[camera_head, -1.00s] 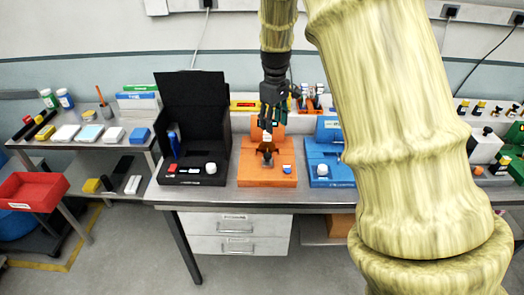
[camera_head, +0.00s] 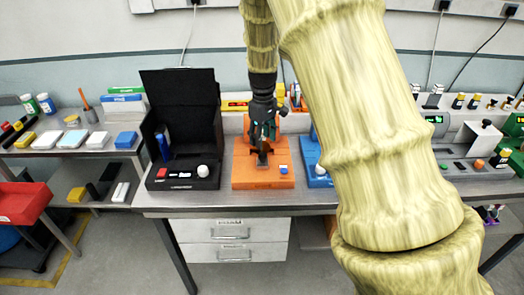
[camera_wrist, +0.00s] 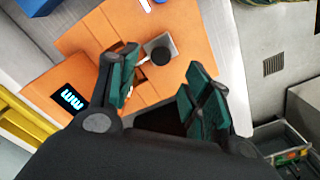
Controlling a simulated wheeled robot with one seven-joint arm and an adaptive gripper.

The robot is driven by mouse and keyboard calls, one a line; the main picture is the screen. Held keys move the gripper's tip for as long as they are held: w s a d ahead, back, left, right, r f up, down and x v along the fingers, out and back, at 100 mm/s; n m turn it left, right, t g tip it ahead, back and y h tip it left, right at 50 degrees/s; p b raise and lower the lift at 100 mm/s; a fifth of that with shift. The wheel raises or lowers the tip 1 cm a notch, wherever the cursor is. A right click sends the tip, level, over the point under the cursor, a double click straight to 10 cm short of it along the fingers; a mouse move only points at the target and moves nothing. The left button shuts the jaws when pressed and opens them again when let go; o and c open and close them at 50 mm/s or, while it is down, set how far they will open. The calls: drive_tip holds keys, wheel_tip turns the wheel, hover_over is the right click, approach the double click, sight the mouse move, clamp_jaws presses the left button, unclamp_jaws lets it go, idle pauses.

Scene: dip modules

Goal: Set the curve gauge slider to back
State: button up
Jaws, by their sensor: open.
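An orange module (camera_head: 250,178) stands on the bench in the head view and fills much of the wrist view (camera_wrist: 185,75). I take it as the curve gauge; no name on it is readable. A grey block with a dark round knob (camera_wrist: 160,54), seemingly its slider, shows in the wrist view. A small lit display (camera_wrist: 70,98) is left of it. My gripper (camera_wrist: 165,76) is open and empty, its green-padded fingers on either side of the block and just short of it. In the head view my gripper (camera_head: 263,138) is over the module and hides part of it.
A black open-lidded module (camera_head: 180,110) stands left of the orange one, and a blue module (camera_head: 317,176) close on its right, partly hidden by my arm. A red bin (camera_head: 22,200) and a side shelf with small boxes are at far left.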

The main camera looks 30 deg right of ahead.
sight(262, 155)
drive_tip(key=shift+f+p, duration=0.85)
drive_tip(key=shift+f, duration=2.45)
clamp_jaws()
drive_tip(key=shift+a, duration=0.15)
